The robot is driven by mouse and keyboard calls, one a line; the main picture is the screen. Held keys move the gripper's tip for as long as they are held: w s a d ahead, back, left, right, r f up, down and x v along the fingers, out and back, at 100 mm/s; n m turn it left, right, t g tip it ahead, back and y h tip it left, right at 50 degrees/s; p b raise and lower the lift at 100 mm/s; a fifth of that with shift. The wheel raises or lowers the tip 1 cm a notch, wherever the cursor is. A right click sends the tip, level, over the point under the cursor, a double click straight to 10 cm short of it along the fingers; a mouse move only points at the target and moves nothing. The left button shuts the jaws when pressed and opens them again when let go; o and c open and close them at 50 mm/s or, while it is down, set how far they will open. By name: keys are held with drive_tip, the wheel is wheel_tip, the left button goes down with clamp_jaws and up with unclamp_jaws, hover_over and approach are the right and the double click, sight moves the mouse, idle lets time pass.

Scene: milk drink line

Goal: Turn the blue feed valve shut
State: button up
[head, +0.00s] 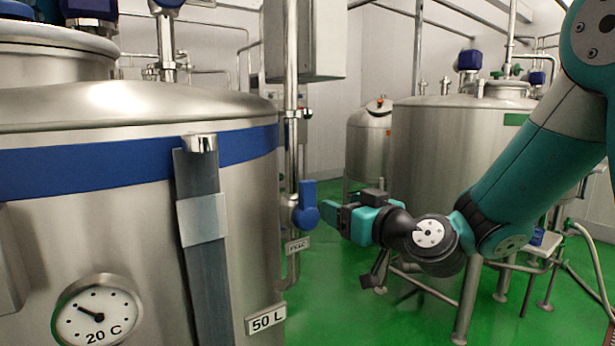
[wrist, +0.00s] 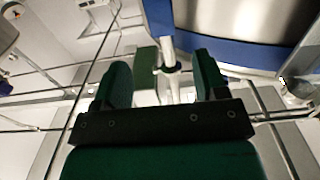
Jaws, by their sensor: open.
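The blue feed valve (head: 307,206) is on a vertical steel pipe at the right side of the big tank in the head view. Its blue handle stands upright, in line with the pipe, with a round part at the lower end. A small tag (head: 298,246) hangs below it; its lettering is hard to read. My gripper (head: 330,209) is just right of the handle in the picture and appears apart from it. In the wrist view my gripper (wrist: 163,75) is open, with a pale pipe (wrist: 171,82) showing between the fingers. I cannot clearly make out the handle there.
The steel tank (head: 120,230) with a blue band, a dial (head: 97,311) and a 50 L plate (head: 266,319) fills the left. A grey box (head: 305,40) is above the valve. More tanks (head: 455,150) stand behind my arm. Green floor (head: 325,290) is open below.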

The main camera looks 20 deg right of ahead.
sight(310, 192)
drive_tip(key=p+x, duration=0.7)
drive_tip(key=x, duration=0.4)
drive_tip(key=shift+s+r, duration=0.1)
drive_tip(key=shift+w+a+p, duration=0.2)
drive_tip(key=shift+w+p, duration=0.15)
drive_tip(key=shift+w, duration=0.15)
clamp_jaws()
